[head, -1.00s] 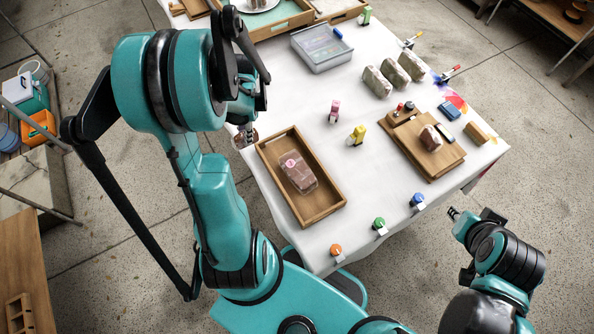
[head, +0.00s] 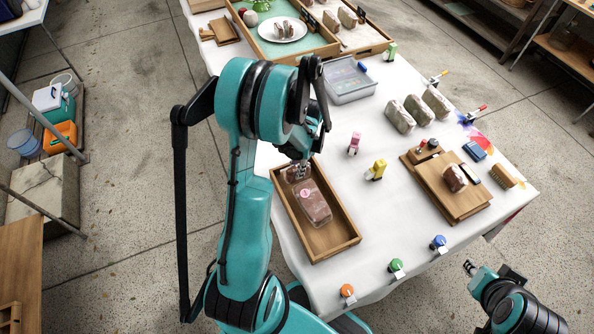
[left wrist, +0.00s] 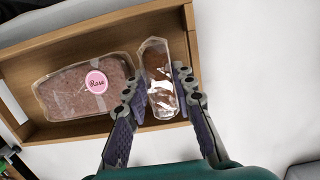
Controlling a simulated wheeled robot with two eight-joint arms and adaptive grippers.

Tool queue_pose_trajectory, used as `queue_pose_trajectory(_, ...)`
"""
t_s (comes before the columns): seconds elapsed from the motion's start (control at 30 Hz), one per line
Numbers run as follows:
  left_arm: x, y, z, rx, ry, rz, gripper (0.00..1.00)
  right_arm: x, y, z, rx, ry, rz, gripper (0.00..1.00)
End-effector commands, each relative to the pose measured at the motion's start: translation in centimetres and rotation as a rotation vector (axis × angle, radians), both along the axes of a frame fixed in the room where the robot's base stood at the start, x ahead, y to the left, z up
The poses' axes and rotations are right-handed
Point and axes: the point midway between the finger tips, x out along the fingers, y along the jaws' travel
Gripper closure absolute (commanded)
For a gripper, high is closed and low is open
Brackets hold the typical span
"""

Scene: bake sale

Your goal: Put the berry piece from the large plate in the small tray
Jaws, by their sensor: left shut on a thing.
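The small wooden tray (head: 345,246) lies on the near left part of the table. It holds a pink-brown package (head: 315,208) with a round pink label reading "Rose", also in the left wrist view (left wrist: 70,92). My left gripper (head: 299,172) is at the tray's far left end, shut on a brown piece in clear wrap (left wrist: 157,75), beside the package. I cannot tell whether the piece touches the tray floor. The large white plate (head: 268,33) stands at the back with cut pieces on it. My right gripper (head: 470,268) is low at the right, off the table; its jaws are unclear.
A green-lined wooden tray (head: 257,43) holds the plate. A clear lidded box (head: 350,85) stands behind the small tray. Pink (head: 354,143) and yellow (head: 377,170) holders stand to its right. A wooden board (head: 440,190) with a wrapped loaf lies farther right. Table between is mostly clear.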

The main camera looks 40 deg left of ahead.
Motion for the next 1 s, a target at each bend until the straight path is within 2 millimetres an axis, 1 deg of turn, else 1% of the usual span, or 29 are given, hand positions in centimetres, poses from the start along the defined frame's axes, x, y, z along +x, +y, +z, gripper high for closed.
queue_pose_trajectory(0.03,0.0,0.0,-0.7,0.000,0.000,0.000,0.85,0.0,0.0,-0.4,0.000,0.000,0.000,0.72)
queue_pose_trajectory(0.27,-0.1,0.0,-0.5,0.000,0.000,0.000,0.85,0.0,0.0,-0.2,0.000,0.000,0.000,0.72)
queue_pose_trajectory(0.4,0.0,0.0,-0.9,0.000,0.000,0.000,0.85,0.0,0.0,-0.7,0.000,0.000,0.000,0.72)
queue_pose_trajectory(0.43,0.0,0.0,-0.8,0.000,0.000,0.000,0.67,0.0,0.0,-0.6,0.000,0.000,0.000,0.72)
queue_pose_trajectory(0.77,0.0,0.0,-0.6,0.000,0.000,0.000,0.66,0.0,0.0,-0.4,0.000,0.000,0.000,0.72)
queue_pose_trajectory(0.87,0.0,0.0,0.2,0.000,0.000,0.000,0.66,0.0,0.0,0.2,0.000,0.000,0.000,0.72)
queue_pose_trajectory(0.97,0.2,-0.2,2.0,0.000,0.000,0.000,0.66,0.0,0.0,1.0,0.000,0.000,0.000,0.72)
queue_pose_trajectory(1.0,0.3,-0.2,2.9,0.000,0.000,0.000,0.66,0.0,0.0,1.4,0.000,0.000,0.000,0.72)
